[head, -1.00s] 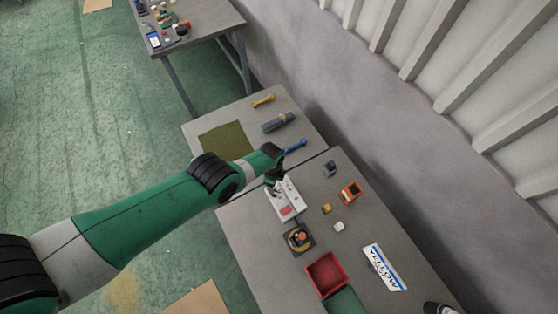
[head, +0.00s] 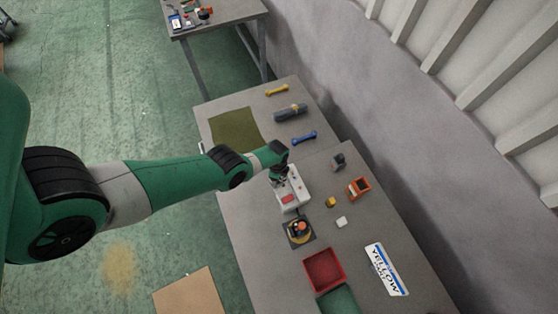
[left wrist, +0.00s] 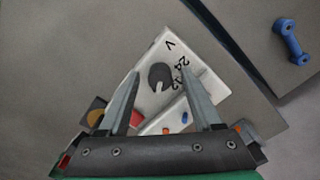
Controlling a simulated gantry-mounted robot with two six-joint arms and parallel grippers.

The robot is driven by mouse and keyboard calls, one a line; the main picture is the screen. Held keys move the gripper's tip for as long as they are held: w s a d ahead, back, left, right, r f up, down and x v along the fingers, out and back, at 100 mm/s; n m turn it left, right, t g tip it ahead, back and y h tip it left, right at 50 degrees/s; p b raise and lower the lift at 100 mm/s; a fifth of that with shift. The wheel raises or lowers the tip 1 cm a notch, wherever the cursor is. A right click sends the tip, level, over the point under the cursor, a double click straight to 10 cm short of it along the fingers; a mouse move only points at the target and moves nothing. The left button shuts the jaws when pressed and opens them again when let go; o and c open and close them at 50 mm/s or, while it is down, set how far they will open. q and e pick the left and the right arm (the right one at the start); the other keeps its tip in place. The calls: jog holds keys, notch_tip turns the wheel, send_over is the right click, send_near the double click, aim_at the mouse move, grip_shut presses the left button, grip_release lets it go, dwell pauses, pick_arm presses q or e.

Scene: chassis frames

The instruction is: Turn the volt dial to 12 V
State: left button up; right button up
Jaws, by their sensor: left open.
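The white control box (head: 292,196) sits on the near grey table, with a red part on its top. In the left wrist view the box (left wrist: 210,87) carries a dark grey volt dial (left wrist: 160,76) and the printed marks V, 24 and 12. My left gripper (left wrist: 161,72) is open, its two fingers on either side of the dial in the picture. Whether they touch the dial cannot be told. In the head view the left gripper (head: 279,172) is over the far end of the box, and my arm hides the dial. My right gripper is not in view.
A blue dumbbell-shaped part (head: 304,138) lies on the farther table. A YELLOW sign (head: 386,269) lies at right.

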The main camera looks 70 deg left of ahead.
pick_arm(q)
grip_shut()
dwell(0.3)
jog(key=shift+n, duration=0.4)
jog(key=n, duration=1.1)
dwell(0.5)
